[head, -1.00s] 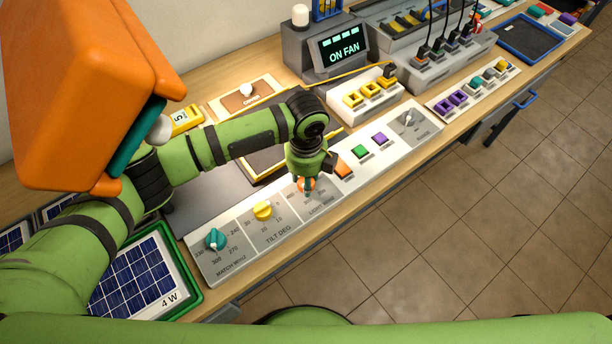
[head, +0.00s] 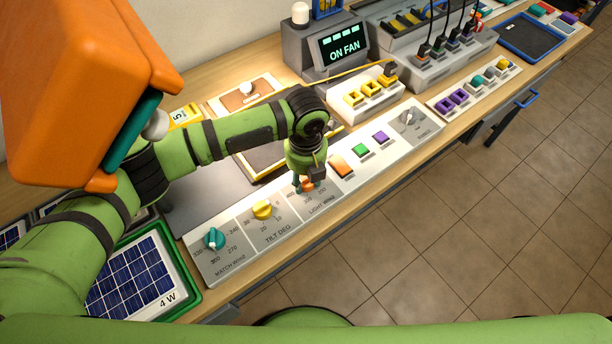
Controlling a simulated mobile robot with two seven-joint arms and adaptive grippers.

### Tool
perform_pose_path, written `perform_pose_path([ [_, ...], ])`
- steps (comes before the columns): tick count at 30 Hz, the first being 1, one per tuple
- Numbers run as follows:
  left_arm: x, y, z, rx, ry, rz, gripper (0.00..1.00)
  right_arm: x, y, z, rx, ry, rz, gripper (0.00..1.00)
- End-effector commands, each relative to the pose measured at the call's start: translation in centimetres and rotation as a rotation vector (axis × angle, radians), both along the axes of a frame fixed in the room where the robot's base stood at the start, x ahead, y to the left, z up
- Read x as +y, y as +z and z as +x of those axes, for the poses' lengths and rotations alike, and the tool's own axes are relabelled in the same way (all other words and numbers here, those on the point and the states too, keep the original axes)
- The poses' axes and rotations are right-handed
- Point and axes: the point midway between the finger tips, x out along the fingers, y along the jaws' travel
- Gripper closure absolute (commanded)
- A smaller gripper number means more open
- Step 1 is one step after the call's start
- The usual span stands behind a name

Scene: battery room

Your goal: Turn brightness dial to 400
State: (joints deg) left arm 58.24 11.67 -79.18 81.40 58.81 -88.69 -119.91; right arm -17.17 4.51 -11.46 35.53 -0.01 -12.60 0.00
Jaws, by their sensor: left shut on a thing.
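The orange dial (head: 307,184) on the panel section labelled LIGHT W/m2 is largely covered by my left gripper (head: 304,186). That gripper points down from above and is shut on the dial. The number 400 shows faintly at the scale's left side; the dial's pointer is hidden, so I cannot tell its setting. The right gripper is not in view.
On the same panel are a yellow TILT dial (head: 262,210), a teal MATCH dial (head: 214,239), several coloured buttons and a grey dial (head: 409,118). A solar panel (head: 135,281) lies at lower left. The display (head: 341,49) reads ON FAN.

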Motion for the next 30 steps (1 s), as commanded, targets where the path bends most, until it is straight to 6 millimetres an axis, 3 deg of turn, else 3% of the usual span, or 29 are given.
perform_pose_path([
  [18, 0.01, -0.19, -0.22, 0.005, -0.055, 0.002, 0.93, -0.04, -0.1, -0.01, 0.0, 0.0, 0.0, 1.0],
  [19, 0.01, -0.19, -0.22, 0.005, -0.055, 0.002, 0.56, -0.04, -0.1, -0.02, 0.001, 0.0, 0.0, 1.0],
  [21, 0.0, -0.17, -0.2, 0.004, -0.054, 0.001, 0.37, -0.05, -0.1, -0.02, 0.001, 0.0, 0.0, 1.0],
  [30, -0.02, 0.0, -0.07, 0.001, -0.051, 0.0, 0.37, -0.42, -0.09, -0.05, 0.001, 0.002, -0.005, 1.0],
])
